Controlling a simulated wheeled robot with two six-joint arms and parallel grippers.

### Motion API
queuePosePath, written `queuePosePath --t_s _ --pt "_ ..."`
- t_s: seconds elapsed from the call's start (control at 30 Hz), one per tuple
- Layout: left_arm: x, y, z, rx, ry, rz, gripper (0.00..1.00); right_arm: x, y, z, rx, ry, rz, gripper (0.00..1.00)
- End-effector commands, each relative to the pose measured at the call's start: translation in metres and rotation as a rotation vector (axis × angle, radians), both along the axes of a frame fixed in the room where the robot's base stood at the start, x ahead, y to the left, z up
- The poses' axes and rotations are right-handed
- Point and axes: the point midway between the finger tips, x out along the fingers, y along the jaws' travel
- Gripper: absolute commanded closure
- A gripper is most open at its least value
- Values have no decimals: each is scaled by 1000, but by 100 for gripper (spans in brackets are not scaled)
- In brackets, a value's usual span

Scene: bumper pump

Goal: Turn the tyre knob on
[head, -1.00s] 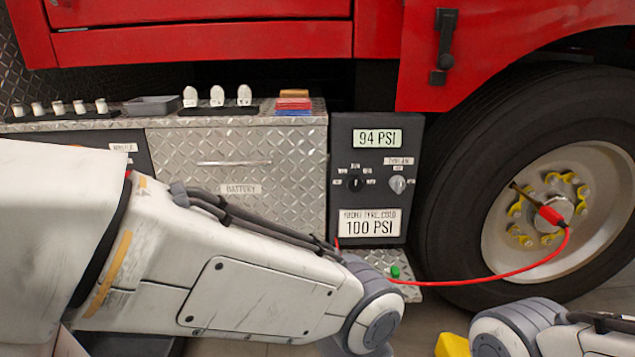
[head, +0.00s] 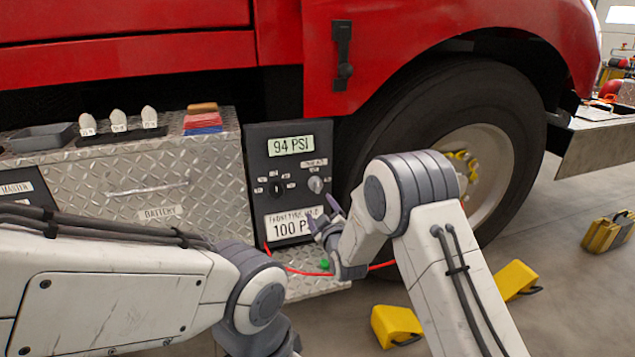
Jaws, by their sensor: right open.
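The tyre knob (head: 315,185) is the light grey knob on the right of the dark control panel (head: 262,152), under a small label too small to read surely. My right gripper (head: 321,211) is open, just below this knob and in front of the right end of the lower sign. It looks apart from the knob, though the depth between them is hard to tell. A darker knob (head: 277,188) sits on the panel's left. The display (head: 291,145) reads 94 PSI. The lower sign (head: 288,224) is partly hidden. My left arm crosses the lower left; its gripper is out of view.
A red hose (head: 300,271) runs past a green button (head: 324,264) on the diamond-plate step (head: 310,290) and behind my right arm towards the tyre (head: 440,110). The battery box (head: 150,180) stands left of the panel. Yellow chocks (head: 396,325) lie on the floor.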

Motion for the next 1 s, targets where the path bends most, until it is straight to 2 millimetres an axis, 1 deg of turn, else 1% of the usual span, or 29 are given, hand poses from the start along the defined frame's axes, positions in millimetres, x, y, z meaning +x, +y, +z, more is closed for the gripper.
queuePosePath --t_s 0.03,0.1,0.2,0.27,0.37,0.6,0.7,0.83,1.0 --pt "0 0 4 0 0 0 28 5 -6 0 -11 -40 -9 19" --pt "0 0 5 0 0 0 28 9 -11 1 -22 -81 -18 19" --pt "0 0 4 0 0 0 28 15 -13 1 -28 -110 -23 19" --pt "0 0 2 0 0 0 28 20 -12 0 -28 -113 -22 19" --pt "0 0 -1 0 0 0 28 34 -8 0 -27 -113 -22 19" --pt "0 0 -9 0 0 0 28 74 2 -1 -26 -112 -22 19" --pt "0 0 -12 0 0 0 28 89 5 0 -26 -111 -21 19" --pt "0 0 -15 0 0 0 28 102 9 0 -27 -110 -21 19" --pt "0 0 -16 0 0 0 28 111 11 1 -27 -109 -21 19"
